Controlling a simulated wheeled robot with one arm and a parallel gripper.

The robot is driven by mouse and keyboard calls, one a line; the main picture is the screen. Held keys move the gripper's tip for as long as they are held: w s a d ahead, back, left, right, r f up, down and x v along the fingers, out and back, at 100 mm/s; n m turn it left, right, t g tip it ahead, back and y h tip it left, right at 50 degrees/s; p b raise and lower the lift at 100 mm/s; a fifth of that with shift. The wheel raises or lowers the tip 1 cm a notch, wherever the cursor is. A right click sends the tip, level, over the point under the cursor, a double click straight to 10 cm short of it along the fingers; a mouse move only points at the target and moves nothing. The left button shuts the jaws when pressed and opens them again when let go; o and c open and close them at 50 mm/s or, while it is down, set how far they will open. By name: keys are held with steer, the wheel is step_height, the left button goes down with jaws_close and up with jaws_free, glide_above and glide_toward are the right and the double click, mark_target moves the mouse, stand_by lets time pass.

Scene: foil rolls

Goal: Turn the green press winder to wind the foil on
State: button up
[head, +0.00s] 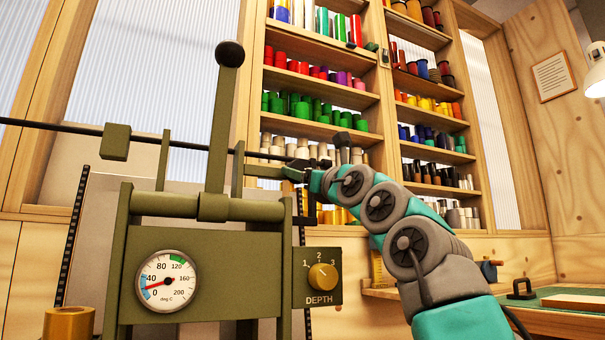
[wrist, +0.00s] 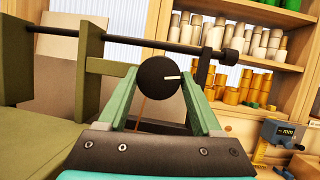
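The green press (head: 205,265) fills the left of the head view, with an upright lever (head: 225,120) topped by a black ball. My gripper (head: 292,172) is at its right side, by the end of an arm on the press. In the wrist view, the dark round winder knob (wrist: 158,82) with a white mark pointing right sits between the tips of my gripper (wrist: 160,76). The fingers stand apart, one on each side of the knob, with hardly any gap. I cannot tell whether they press on it. In the head view, my gripper mostly hides the knob.
A dark rod (head: 75,128) runs across behind the lever. The press front has a temperature dial (head: 167,281) and a depth knob (head: 322,277). Shelves of coloured foil rolls (head: 315,112) stand behind. A gold roll (head: 68,325) is at the lower left. A blue gauge (wrist: 282,133) is at right.

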steer(key=c, duration=0.8)
steer(key=shift+a+m+t+h+p, duration=0.1)
steer(key=shift+m+t+h+p, duration=0.25)
steer(key=shift+m, duration=0.65)
steer(key=shift+r+m+t+h+p, duration=0.1)
steer(key=shift+m+t+h+p, duration=0.15)
steer(key=shift+m+h+p, duration=0.8)
steer(key=m+h+p, duration=0.1)
steer(key=m, duration=0.1)
steer(key=m+p, duration=0.1)
steer(key=m, duration=0.2)
steer(key=shift+s+a+r+t+h+p, duration=0.15)
steer(key=shift+t+h+p, duration=0.15)
steer(key=shift+t+h, duration=0.1)
steer(key=shift+m+h+p, duration=0.4)
steer(key=shift+m+p, duration=0.05)
steer(key=shift+m, duration=0.4)
steer(key=shift+f+m+h, duration=0.2)
steer(key=shift+m+h, duration=0.2)
steer(key=shift+m, duration=0.5)
steer(key=shift+m+p, duration=0.3)
steer(key=shift+m, duration=0.2)
